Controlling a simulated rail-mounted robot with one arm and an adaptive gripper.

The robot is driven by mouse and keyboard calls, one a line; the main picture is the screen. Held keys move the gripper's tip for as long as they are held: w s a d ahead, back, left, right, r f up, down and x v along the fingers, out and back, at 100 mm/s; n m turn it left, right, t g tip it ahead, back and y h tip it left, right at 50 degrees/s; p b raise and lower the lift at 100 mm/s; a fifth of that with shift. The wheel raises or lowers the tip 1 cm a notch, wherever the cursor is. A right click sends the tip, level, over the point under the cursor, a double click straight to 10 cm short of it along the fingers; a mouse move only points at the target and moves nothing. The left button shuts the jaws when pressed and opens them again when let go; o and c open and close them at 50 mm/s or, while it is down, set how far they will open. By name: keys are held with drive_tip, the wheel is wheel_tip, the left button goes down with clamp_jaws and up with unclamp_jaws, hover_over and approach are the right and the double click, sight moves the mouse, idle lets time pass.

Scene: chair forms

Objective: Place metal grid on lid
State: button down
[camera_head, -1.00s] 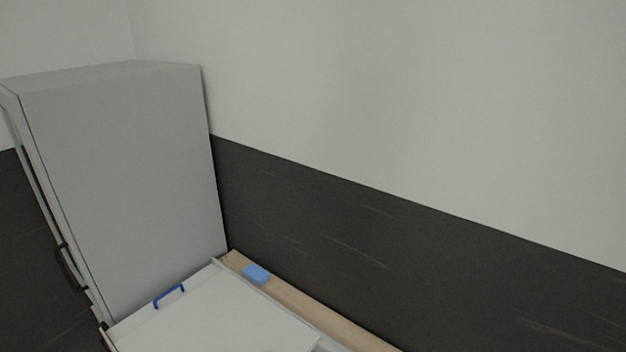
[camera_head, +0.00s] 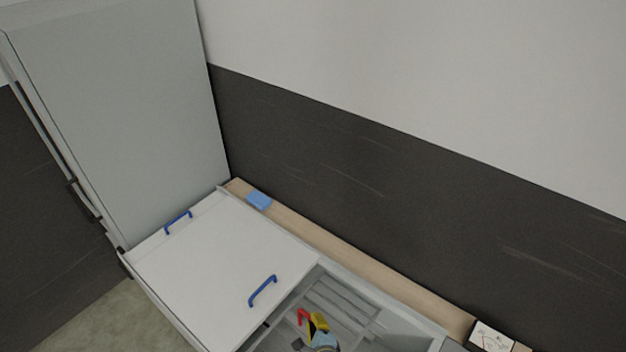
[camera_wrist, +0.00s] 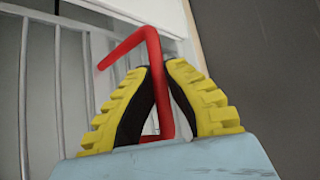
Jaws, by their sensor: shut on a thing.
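My gripper (camera_head: 313,320), with yellow ridged fingers, is at the bottom of the head view. It is shut on a red bent handle (camera_head: 302,316), which stands between the fingers in the wrist view (camera_wrist: 153,85). The metal grid shows as pale bars (camera_wrist: 23,90) beside the handle in the wrist view and behind the gripper in the head view. Where the handle joins the grid is hidden. The white flat lid (camera_head: 215,255) with two blue handles (camera_head: 262,291) lies left of my gripper, covering the left part of the basin.
A tall grey cabinet (camera_head: 120,110) stands behind the lid at left. A wooden ledge (camera_head: 340,240) along the dark wall carries a blue block (camera_head: 258,200) and a white dial box (camera_head: 492,337). The lid's top is clear.

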drive_tip(key=shift+r+p, duration=0.9)
drive_tip(key=shift+r, duration=1)
drive_tip(key=shift+f+b, duration=0.3)
drive_tip(key=shift+f, duration=0.2)
wheel_tip(320, 180, down, 27)
drive_tip(key=b, duration=1.6)
drive_tip(key=shift+r+b, duration=0.15)
drive_tip(key=shift+b, duration=0.15)
drive_tip(key=shift+w, duration=0.1)
drive_tip(key=shift+r+p, duration=3.3)
drive_tip(key=shift+r, duration=2.3)
drive_tip(key=shift+f, duration=0.15)
